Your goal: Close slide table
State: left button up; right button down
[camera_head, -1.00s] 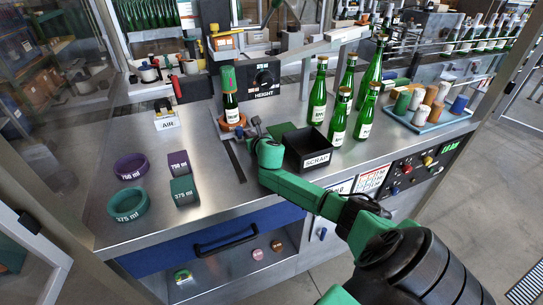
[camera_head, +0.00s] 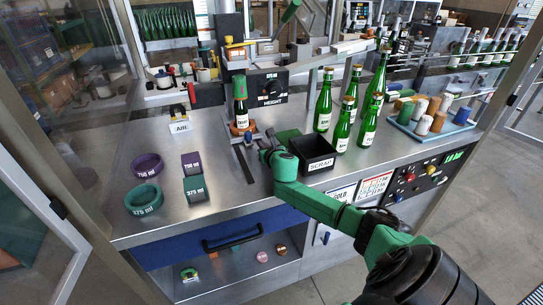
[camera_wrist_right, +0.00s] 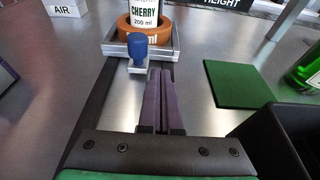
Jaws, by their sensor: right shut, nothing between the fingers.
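The slide table (camera_wrist_right: 172,52) is a small metal tray with an orange ring (camera_wrist_right: 140,35) on it, at the far end of a dark straight slot (camera_head: 246,163). A dark bottle (camera_head: 240,108) with a green top stands upright in the ring; its label reads CHERRY 200 ml in the wrist view. A blue knob (camera_wrist_right: 137,45) on a small bracket sticks out from the tray's near side. My right gripper (camera_wrist_right: 160,74) is shut and empty, its fingertips just in front and right of the knob; contact cannot be told. My left gripper is out of view.
A black SCRAP bin (camera_head: 318,165) and a flat green pad (camera_wrist_right: 238,83) are right of my right gripper. Several green bottles (camera_head: 341,130) stand behind the bin. The HEIGHT panel (camera_head: 273,90) is behind the slide table. The counter at left holds rings and blocks (camera_head: 193,187).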

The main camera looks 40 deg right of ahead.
jog(key=shift+s+f, duration=0.15)
jog(key=shift+s, duration=0.25)
jog(key=v, duration=0.7)
jog(key=shift+s+a, duration=0.15)
jog(key=shift+s, duration=0.1)
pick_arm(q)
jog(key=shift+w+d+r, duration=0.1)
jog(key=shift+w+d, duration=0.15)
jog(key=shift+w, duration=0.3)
